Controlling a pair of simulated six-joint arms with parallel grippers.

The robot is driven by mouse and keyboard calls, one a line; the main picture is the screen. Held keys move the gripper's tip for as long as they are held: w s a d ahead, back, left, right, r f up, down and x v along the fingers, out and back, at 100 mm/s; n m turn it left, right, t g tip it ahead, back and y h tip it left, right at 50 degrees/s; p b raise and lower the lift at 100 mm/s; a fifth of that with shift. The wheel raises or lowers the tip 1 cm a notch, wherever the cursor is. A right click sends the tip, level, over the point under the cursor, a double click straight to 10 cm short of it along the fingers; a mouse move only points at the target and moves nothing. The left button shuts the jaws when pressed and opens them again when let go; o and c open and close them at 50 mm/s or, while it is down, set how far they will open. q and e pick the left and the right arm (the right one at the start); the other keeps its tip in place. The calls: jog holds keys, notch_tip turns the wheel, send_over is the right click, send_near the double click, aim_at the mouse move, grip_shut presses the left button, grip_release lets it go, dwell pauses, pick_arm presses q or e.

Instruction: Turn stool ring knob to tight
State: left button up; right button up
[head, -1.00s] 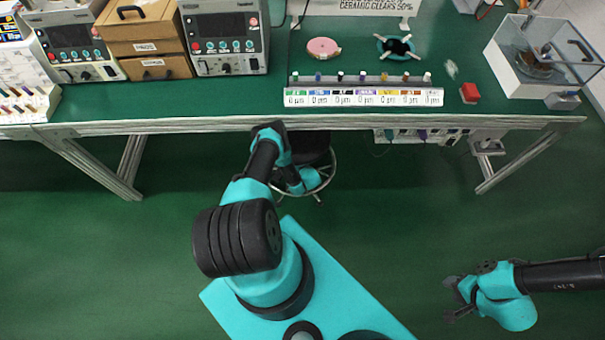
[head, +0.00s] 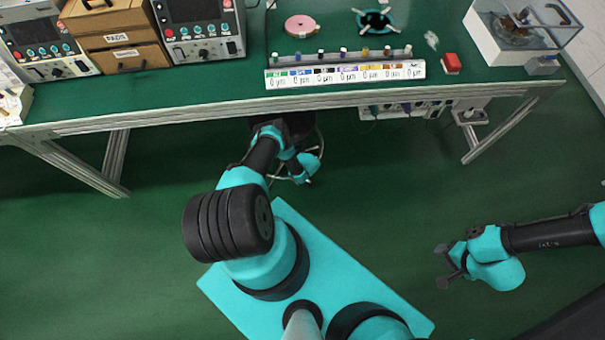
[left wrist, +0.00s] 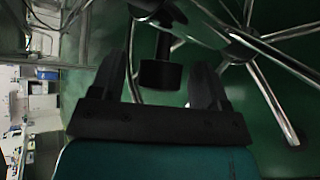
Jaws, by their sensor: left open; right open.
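The stool (head: 305,128) stands under the bench's front edge, largely covered by my left arm in the head view. In the left wrist view a black knob (left wrist: 160,75) on a dark stem sits between the fingers of my left gripper (left wrist: 166,60). The gripper is open, with a gap showing on the right of the knob; contact on the left cannot be told. The stool's chrome legs (left wrist: 270,95) spread at the right of that view. In the head view the left fingers and the knob are hidden. My right gripper (head: 441,267) is open and empty above the floor.
The bench (head: 220,108) runs across above the stool, with metal legs (head: 115,160) at the left and right. On it are a labelled bottle rack (head: 345,74), wooden boxes (head: 115,35) and a clear-walled unit (head: 510,45). The green floor around my right gripper is clear.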

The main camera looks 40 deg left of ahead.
pick_arm(q)
jog(key=v, duration=1.7)
jog(key=s+d+f+n+g+h, duration=0.1)
jog(key=s+d+f+g+h, duration=0.1)
jog(key=s+d+f+h, duration=0.2)
jog(key=s+d+f+n+g+h, duration=0.2)
jog(key=s+d+f+h, duration=0.3)
jog(key=s+f+h, duration=0.5)
jog(key=shift+s+f+n+g+h, duration=0.3)
jog(key=shift+s+g+h, duration=0.3)
jog(key=shift+s+h, duration=0.15)
jog(key=shift+d, duration=0.15)
